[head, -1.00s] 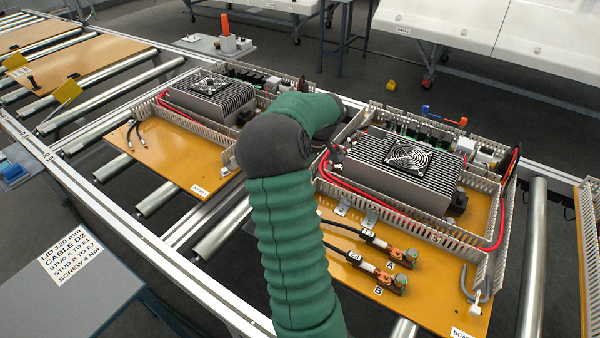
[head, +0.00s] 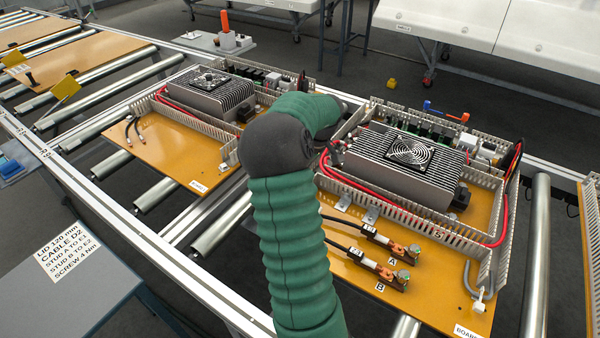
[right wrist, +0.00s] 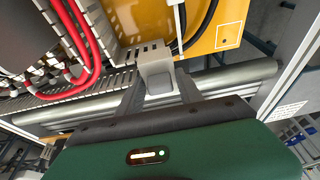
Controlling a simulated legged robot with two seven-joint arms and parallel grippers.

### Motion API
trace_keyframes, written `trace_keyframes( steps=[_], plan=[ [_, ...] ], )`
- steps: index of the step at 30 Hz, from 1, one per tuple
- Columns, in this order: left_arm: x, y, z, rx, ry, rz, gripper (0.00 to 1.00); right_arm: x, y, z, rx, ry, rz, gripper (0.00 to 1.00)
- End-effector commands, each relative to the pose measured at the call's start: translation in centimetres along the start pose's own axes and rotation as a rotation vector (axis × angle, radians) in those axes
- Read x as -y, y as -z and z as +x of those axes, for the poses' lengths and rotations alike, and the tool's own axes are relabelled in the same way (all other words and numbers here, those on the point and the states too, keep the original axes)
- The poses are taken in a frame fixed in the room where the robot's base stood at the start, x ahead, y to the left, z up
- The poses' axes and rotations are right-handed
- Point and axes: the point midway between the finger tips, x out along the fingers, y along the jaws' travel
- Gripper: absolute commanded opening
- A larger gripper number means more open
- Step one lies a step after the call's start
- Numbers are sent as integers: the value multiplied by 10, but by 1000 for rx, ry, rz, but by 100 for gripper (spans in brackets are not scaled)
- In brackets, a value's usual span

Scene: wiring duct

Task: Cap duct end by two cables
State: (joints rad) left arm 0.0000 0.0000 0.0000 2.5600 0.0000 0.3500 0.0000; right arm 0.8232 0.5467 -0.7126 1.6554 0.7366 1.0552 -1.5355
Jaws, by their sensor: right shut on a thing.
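My right gripper (right wrist: 160,92) is shut on a small pale grey cap (right wrist: 156,72) in the right wrist view. The cap sits at or against the end of a slotted duct (right wrist: 125,55); whether it is seated there I cannot tell. Two black cables (right wrist: 202,28) curve over the orange board just past the cap. In the head view a green arm (head: 295,240) rises from the bottom and bends away at a dark elbow; its gripper is hidden there. The left board there has two black cables (head: 133,128) near a duct end (head: 146,104). My left gripper is not in view.
Red cables (right wrist: 80,45) lie beside the duct. A metal roller (right wrist: 225,75) runs below it. In the head view a second board (head: 430,275) with a finned unit (head: 405,165) and cables A and B stands right of the arm. A conveyor rail (head: 110,215) runs in front.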

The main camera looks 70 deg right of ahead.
Motion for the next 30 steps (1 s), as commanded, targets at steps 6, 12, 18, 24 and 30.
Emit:
trace_keyframes(
  steps=[6,12,18,24,30],
  plan=[
    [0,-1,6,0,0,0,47,0,-2,6,0,0,0,5],
    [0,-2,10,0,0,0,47,0,-3,11,0,1,-1,5],
    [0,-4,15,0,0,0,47,0,-5,16,0,0,-1,5],
    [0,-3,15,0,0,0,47,0,-5,17,2,1,0,60],
    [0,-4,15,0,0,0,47,-1,-5,17,2,0,0,68]
  ],
)
